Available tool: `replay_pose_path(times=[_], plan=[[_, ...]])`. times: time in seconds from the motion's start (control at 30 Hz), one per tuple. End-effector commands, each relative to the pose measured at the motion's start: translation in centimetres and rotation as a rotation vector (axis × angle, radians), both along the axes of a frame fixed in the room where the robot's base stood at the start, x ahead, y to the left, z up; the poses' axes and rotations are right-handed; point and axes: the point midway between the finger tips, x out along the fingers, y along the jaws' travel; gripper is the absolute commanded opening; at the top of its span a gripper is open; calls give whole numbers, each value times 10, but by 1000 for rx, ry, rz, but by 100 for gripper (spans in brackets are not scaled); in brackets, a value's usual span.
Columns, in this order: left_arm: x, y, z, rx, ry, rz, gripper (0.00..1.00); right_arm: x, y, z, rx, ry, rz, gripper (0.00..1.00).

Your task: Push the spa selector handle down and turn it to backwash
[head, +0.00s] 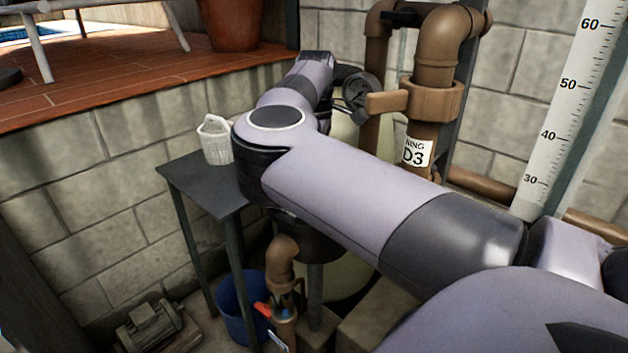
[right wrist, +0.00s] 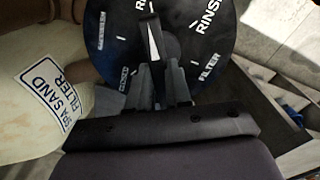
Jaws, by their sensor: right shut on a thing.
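In the right wrist view the spa selector is a round black dial (right wrist: 205,50) with white labels; RINSE and FILTER are readable at the right and CLOSED at the lower left. Its narrow handle (right wrist: 155,38) runs from my fingers up across the dial. My right gripper (right wrist: 162,85) is shut on the handle's near end. The handle's height and the BACKWASH label cannot be made out. The pale tank (right wrist: 35,55) beside it carries a SPA SAND FILTER label (right wrist: 53,97). My left gripper is not in view.
A dark table (head: 195,180) with a white basket (head: 215,140) is at the left. A blue bucket (head: 238,300), a pump motor (head: 150,325) and a lower pipe (head: 282,262) are below.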

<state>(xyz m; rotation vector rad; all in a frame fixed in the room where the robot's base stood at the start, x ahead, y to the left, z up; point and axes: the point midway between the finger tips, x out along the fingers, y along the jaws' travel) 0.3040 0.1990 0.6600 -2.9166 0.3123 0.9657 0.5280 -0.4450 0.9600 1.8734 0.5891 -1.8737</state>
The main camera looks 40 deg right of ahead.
Motion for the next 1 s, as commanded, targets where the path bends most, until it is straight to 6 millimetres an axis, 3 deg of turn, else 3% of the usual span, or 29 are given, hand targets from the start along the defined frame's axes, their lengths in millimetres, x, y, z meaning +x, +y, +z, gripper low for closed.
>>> replay_pose_path(times=[0.8,1.0], plan=[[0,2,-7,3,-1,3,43,0,0,-12,2,2,4,0],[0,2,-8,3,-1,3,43,0,0,-13,3,2,163,0]])
